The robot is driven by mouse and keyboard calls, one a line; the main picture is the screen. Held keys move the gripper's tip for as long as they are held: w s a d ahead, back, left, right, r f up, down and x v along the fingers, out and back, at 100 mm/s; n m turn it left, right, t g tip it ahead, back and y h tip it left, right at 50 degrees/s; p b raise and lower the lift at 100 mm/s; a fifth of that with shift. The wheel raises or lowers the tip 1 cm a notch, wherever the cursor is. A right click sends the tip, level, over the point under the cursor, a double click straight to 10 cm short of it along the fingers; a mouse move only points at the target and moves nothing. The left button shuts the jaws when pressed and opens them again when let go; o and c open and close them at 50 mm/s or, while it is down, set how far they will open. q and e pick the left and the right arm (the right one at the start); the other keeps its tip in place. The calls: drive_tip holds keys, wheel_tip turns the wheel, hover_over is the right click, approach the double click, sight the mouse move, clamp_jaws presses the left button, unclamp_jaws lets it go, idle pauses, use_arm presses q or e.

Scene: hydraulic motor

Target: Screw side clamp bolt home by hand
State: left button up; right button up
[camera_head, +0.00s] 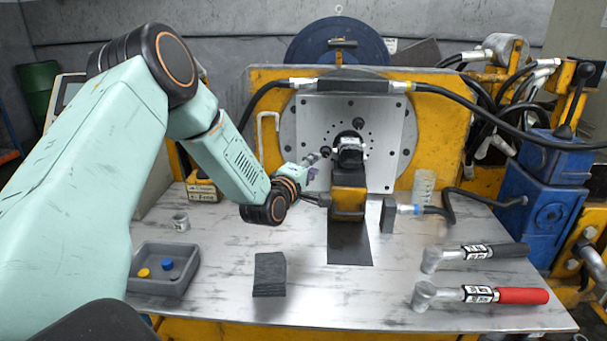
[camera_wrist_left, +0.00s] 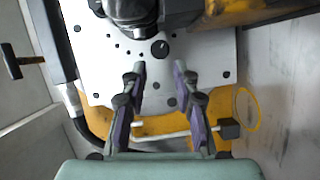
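The dark hydraulic motor (camera_head: 350,153) sits on a yellow support in front of a pale mounting plate (camera_head: 385,130). It shows at the top of the left wrist view (camera_wrist_left: 130,10). A black round bolt head (camera_head: 325,152) stands at the motor's left side; in the left wrist view a black round head (camera_wrist_left: 160,48) lies just beyond my fingertips. My left gripper (camera_head: 314,160) is beside the motor. In its wrist view the two purple-grey fingers (camera_wrist_left: 160,70) are apart with nothing seen between them. Whether a fingertip touches the bolt I cannot tell. My right gripper is out of view.
A grey tray (camera_head: 140,283) with coloured caps stands front left. Two torque wrenches, one black-handled (camera_head: 480,255) and one red-handled (camera_head: 485,295), lie at right. Dark pads (camera_head: 270,274) lie front centre. A black hose (camera_head: 450,95) crosses above the motor.

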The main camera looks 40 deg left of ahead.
sight(325, 155)
use_arm(q)
drive_tip(key=shift+s+d+r, duration=0.1)
drive_tip(key=shift+s+d, duration=0.15)
drive_tip(key=shift+s, duration=0.95)
drive_tip(key=shift+s+d+r, duration=0.1)
drive_tip(key=shift+s+d, duration=0.1)
drive_tip(key=shift+s, duration=1)
drive_tip(key=shift+o, duration=0.2)
drive_tip(key=shift+o, duration=0.7)
drive_tip(key=shift+a+f, duration=0.2)
drive_tip(key=shift+a, duration=0.05)
drive_tip(key=shift+o, duration=0.5)
drive_tip(key=w+a+r+m+h, duration=0.1)
drive_tip(key=w+a+r+m+t+h, duration=0.1)
drive_tip(key=w+a, duration=0.1)
drive_tip(key=shift+a+r+b, duration=0.15)
drive_tip(key=shift+a+b, duration=0.1)
drive_tip(key=shift+b, duration=0.15)
drive_tip(key=w+f+h+b, duration=0.1)
drive_tip(key=w, duration=0.1)
drive_tip(key=w+f+m+g+h+b, duration=0.1)
drive_tip(key=w+h, duration=0.1)
drive_tip(key=w+m+h+b, duration=0.1)
drive_tip(key=w, duration=0.2)
drive_tip(key=shift+w+d+f+g+b, duration=0.1)
drive_tip(key=shift+d+f+g+b, duration=0.1)
drive_tip(key=shift+f+g+b, duration=0.15)
drive_tip(key=shift+w+d+r, duration=0.1)
drive_tip(key=shift+w+d, duration=0.05)
drive_tip(key=shift+w, duration=0.6)
